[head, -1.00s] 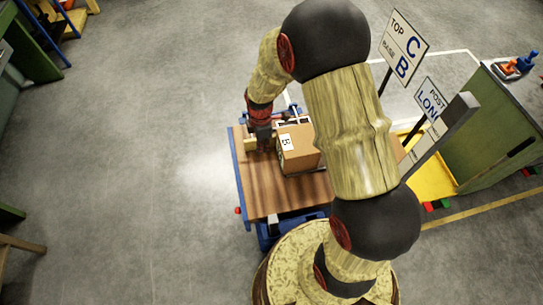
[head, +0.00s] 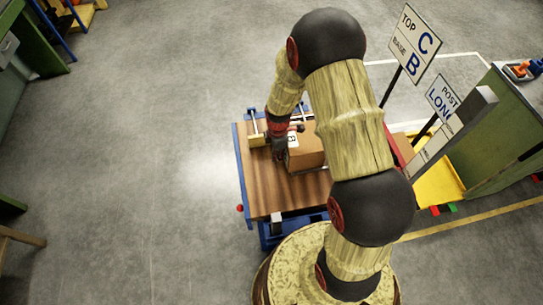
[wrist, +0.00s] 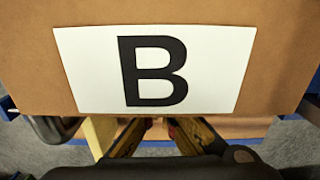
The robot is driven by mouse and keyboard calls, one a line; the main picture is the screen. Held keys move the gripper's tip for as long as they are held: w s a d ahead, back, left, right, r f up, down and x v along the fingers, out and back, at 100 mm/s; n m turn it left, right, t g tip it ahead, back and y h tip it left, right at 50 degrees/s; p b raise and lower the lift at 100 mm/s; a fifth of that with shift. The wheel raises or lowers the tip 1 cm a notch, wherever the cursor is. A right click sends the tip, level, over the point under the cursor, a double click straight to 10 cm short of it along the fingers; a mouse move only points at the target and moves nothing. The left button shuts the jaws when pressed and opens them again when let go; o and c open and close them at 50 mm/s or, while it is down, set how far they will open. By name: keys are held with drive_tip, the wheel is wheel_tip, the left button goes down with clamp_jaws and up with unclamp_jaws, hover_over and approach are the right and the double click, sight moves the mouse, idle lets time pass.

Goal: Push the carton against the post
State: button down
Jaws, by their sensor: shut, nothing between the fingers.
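The carton (head: 308,152) is a brown box with a white label marked B. It sits on a wooden-topped cart (head: 262,190), its right part hidden behind my arm. In the wrist view the carton's labelled face (wrist: 280,60) fills the top. My gripper (head: 279,152) is shut and empty at the carton's left side, close to the labelled face; I cannot tell whether they touch. In the wrist view the fingertips (wrist: 161,124) are at the carton's lower edge. A grey post-like bar (head: 468,112) with a white strip rises at the right, apart from the visible carton.
Signs reading TOP C, BASE B (head: 416,45) and POST LONG (head: 443,97) stand at the right. A yellow tray (head: 438,186) and a green cabinet (head: 500,140) are beyond the cart.

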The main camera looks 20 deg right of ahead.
sight(286, 152)
drive_tip(key=shift+d, duration=0.1)
drive_tip(key=d, duration=0.2)
drive_tip(key=s+d, duration=0.1)
drive_tip(key=d, duration=0.2)
drive_tip(key=d+p, duration=0.1)
drive_tip(key=d, duration=0.1)
drive_tip(key=shift+s+d, duration=0.15)
drive_tip(key=shift+d, duration=0.15)
drive_tip(key=shift+a, duration=0.25)
drive_tip(key=a, duration=0.1)
drive_tip(key=a+r, duration=0.1)
drive_tip(key=a, duration=0.1)
drive_tip(key=shift+w+a+r, duration=0.15)
drive_tip(key=shift+w+a, duration=0.2)
drive_tip(key=shift+w, duration=0.05)
wheel_tip(286, 152, up, 9)
drive_tip(key=shift+s+f+p, duration=0.1)
drive_tip(key=shift+p, duration=1.05)
